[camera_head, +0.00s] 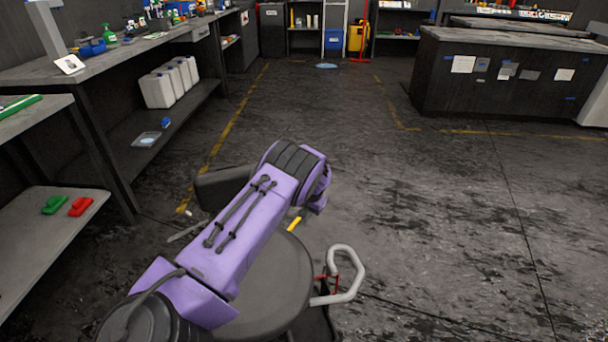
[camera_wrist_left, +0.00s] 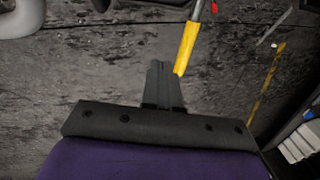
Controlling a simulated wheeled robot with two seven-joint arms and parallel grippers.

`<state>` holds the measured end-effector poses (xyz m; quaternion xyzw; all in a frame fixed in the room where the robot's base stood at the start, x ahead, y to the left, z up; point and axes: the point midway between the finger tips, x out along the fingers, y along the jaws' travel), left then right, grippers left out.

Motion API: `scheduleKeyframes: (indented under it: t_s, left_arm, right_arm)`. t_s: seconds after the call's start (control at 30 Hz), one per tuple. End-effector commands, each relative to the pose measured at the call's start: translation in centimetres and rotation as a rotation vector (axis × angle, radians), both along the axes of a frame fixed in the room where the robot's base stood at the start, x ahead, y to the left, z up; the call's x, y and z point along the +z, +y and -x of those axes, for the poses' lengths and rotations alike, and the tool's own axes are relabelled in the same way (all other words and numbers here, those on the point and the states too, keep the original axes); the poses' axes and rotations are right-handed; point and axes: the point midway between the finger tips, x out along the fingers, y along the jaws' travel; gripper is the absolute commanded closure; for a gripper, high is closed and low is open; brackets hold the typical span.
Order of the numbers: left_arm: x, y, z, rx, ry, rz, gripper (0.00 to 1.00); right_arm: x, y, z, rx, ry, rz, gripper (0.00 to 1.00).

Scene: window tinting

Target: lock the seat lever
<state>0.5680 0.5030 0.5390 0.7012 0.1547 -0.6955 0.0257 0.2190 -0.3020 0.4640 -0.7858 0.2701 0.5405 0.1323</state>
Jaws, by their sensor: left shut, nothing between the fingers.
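The seat lever (camera_wrist_left: 187,48) has a yellow grip on a metal rod that runs up out of the left wrist view. Its yellow grip (camera_head: 294,223) also shows in the head view, just beyond the round dark seat (camera_head: 270,290). My left gripper (camera_wrist_left: 162,68) is shut and empty, with its fingertips right beside the grip's lower end. I cannot tell whether they touch. In the head view my purple left arm crosses over the seat and hides the fingers. My right gripper is in neither view.
A curved grey metal handle (camera_head: 345,280) with a red part stands at the seat's right. A workbench (camera_head: 100,75) with white canisters (camera_head: 168,84) on its lower shelf runs along the left. Red and green objects lie on a nearer shelf (camera_head: 40,240). The floor ahead and right is clear.

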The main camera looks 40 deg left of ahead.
Motion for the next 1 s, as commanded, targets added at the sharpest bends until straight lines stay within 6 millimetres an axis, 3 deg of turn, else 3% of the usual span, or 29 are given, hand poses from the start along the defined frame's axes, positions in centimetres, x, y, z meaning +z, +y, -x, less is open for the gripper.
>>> scheduleKeyframes:
  t_s: [0.1,0.3,0.5,0.77,0.9,0.93,1.0]
  left_arm:
    - [3.2,-0.6,0.3,0.002,-0.003,-0.001,1.0]
    - [6.9,-1.5,0.7,0.001,-0.002,-0.001,1.0]
    - [8.3,-1.8,1.0,0.0,-0.001,-0.001,1.0]
    - [8.4,-1.8,1.0,0.001,-0.001,-0.001,1.0]
    - [8.4,-1.8,1.0,0.001,-0.001,-0.001,1.0]
    - [8.4,-1.8,1.0,0.001,-0.001,-0.001,1.0]
    - [8.4,-1.8,1.0,0.001,-0.001,-0.001,1.0]
  right_arm:
    - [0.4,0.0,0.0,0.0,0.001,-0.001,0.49]
    - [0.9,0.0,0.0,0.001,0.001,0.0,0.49]
    - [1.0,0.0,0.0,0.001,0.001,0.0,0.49]
    - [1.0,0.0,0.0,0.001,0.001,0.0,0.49]
    - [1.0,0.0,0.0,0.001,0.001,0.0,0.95]
    - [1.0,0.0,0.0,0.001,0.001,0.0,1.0]
    - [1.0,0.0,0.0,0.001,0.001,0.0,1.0]
